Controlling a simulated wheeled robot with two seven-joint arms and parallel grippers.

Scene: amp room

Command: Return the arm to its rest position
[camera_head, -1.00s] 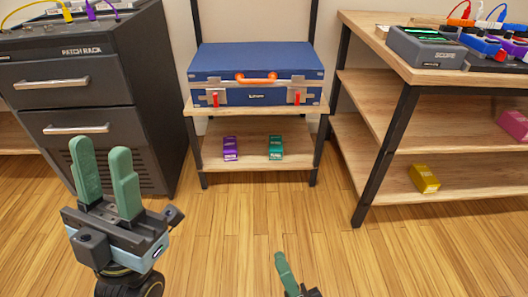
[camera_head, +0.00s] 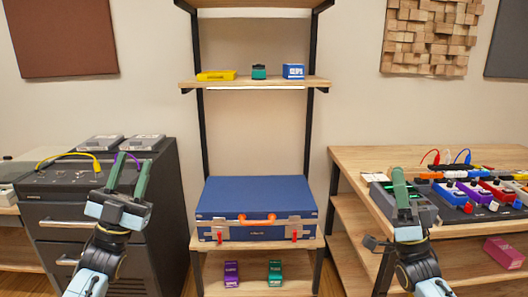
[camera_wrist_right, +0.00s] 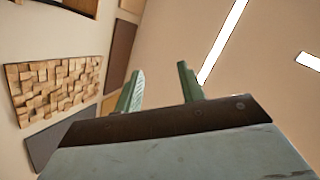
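My left gripper (camera_head: 133,163) is raised in front of the dark drawer cabinet, at the left of the head view. Its two green fingers stand up, apart, with nothing between them. My right gripper (camera_head: 400,188) is raised in front of the right-hand wooden table in the head view, where its fingers overlap. The right wrist view shows its two green fingers (camera_wrist_right: 159,80) apart and empty, with wall and ceiling beyond.
The dark drawer cabinet (camera_head: 60,212) stands at left. A blue case (camera_head: 255,198) lies on the middle rack. The right-hand table (camera_head: 352,160) carries several pedals and cables. Small boxes sit on an upper shelf (camera_head: 255,83). A wooden wall panel (camera_head: 430,37) hangs at right.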

